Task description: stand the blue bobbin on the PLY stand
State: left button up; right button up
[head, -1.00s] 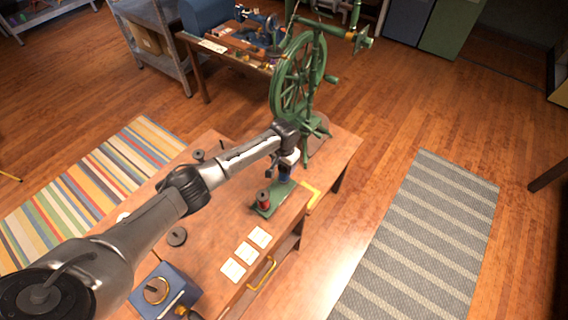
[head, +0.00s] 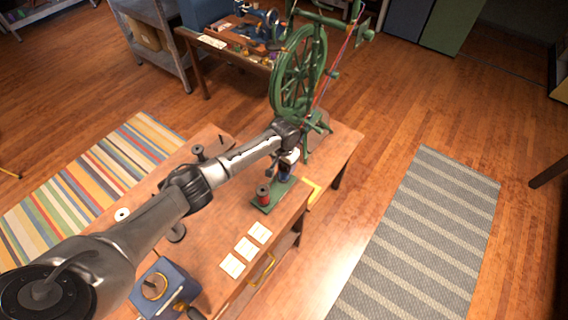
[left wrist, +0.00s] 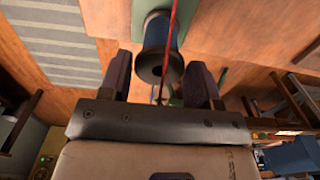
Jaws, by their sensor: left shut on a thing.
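The blue bobbin (head: 285,172) is upright at the far end of the green PLY stand (head: 266,207). I cannot tell whether its lower end rests on the stand. My left gripper (head: 289,157) is shut on the bobbin's upper part, from above. In the left wrist view the blue bobbin (left wrist: 157,52) shows its dark round end between the two fingers (left wrist: 160,82), with the green stand (left wrist: 150,8) beyond it. My right gripper is not in view.
A green spinning wheel (head: 298,80) stands just behind the stand, with red and blue strands at its right. A red strand (left wrist: 172,30) crosses the left wrist view.

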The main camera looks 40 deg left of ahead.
pick_arm(q)
jog(key=o, duration=0.8)
jog(key=shift+o, duration=0.2)
notch_tip(320, 180, up, 14)
jog(key=p, duration=0.1)
jog(key=shift+f, duration=0.1)
dwell(0.4)
